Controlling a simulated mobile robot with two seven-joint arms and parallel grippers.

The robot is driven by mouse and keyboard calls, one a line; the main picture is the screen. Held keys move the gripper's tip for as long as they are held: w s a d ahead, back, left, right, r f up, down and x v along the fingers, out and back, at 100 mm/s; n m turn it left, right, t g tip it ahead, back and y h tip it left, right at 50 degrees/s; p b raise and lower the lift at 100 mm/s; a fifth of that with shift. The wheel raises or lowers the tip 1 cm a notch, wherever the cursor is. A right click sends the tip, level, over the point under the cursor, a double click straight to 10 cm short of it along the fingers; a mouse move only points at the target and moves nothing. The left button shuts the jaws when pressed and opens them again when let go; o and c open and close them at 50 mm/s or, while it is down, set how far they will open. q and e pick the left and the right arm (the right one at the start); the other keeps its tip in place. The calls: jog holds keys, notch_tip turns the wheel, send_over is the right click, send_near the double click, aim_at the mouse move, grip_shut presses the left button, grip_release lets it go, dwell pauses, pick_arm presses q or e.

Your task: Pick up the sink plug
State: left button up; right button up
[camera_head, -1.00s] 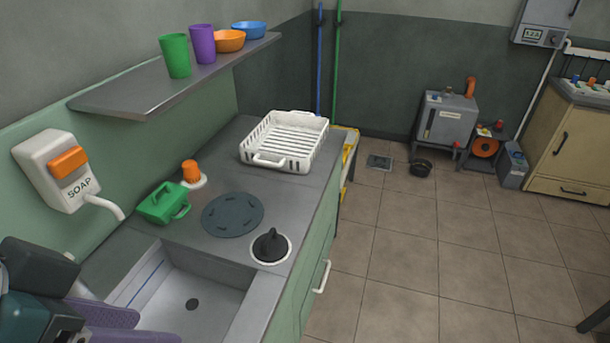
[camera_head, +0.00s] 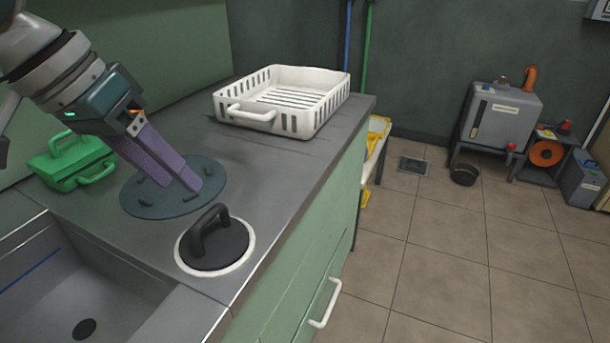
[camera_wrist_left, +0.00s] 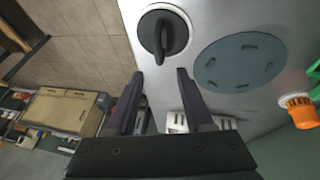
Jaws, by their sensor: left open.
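The sink plug (camera_head: 216,246) is black and round with a raised arched handle. It sits in a white ring on the grey counter, at the sink's right corner in the head view. In the left wrist view the plug (camera_wrist_left: 163,36) lies just beyond the fingertips, roughly in line with the gap between them. My left gripper (camera_head: 180,183) has purple fingers and shows over the blue-grey round mat, behind and left of the plug. In the wrist view the left gripper (camera_wrist_left: 160,74) is open with nothing between its fingers. My right gripper is out of view.
The blue-grey mat (camera_head: 140,201) lies beside the plug. A green scoop-like container (camera_head: 68,163) stands at the left, and a white dish rack (camera_head: 300,122) stands behind. The sink basin (camera_head: 110,285) opens at front left. The counter's right edge drops to the floor.

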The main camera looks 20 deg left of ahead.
aim_at(205, 215)
pick_arm(q)
jog(key=x, duration=0.3)
jog(key=shift+s+d+f+b, duration=0.1)
jog(key=shift+d+f+b, duration=0.05)
jog(key=shift+f+b, duration=0.2)
jog(key=x, duration=0.1)
jog(key=b+x, duration=0.1)
jog(key=x, duration=0.2)
jog(key=shift+s+d+f, duration=0.1)
jog(key=shift+s+f, duration=0.1)
jog(key=shift+f, duration=0.15)
jog(key=shift+w+d+f, duration=0.1)
jog(key=shift+w+f, duration=0.1)
jog(key=shift+f, duration=0.2)
grip_shut()
dwell(0.4)
